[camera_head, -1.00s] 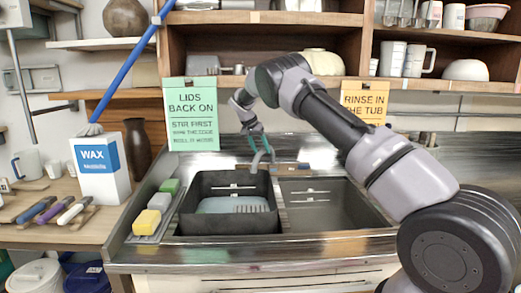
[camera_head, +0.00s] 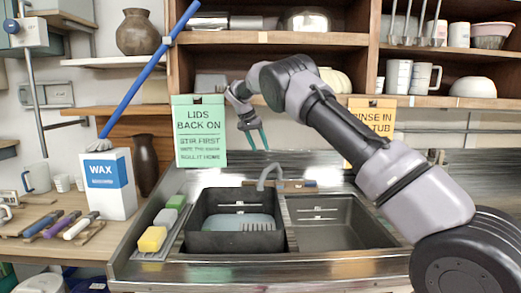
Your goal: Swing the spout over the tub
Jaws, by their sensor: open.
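The spout (camera_head: 270,171) is a grey curved pipe rising behind the sink. Its hooked end points down at the back right corner of the black tub (camera_head: 237,242); I cannot tell exactly how far over the rim it reaches. The tub sits in the left of the sink and holds a pale blue-grey item with a ribbed part. My gripper (camera_head: 258,141), with teal fingers, is open and empty. It hangs above and slightly left of the spout, with a gap between them in the picture.
An empty right basin (camera_head: 335,224) lies beside the tub. Yellow, grey and green sponges (camera_head: 153,239) line the left edge. A green sign (camera_head: 199,130) stands behind, and my arm partly covers an orange sign (camera_head: 371,112). A shelf (camera_head: 270,38) runs above my gripper.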

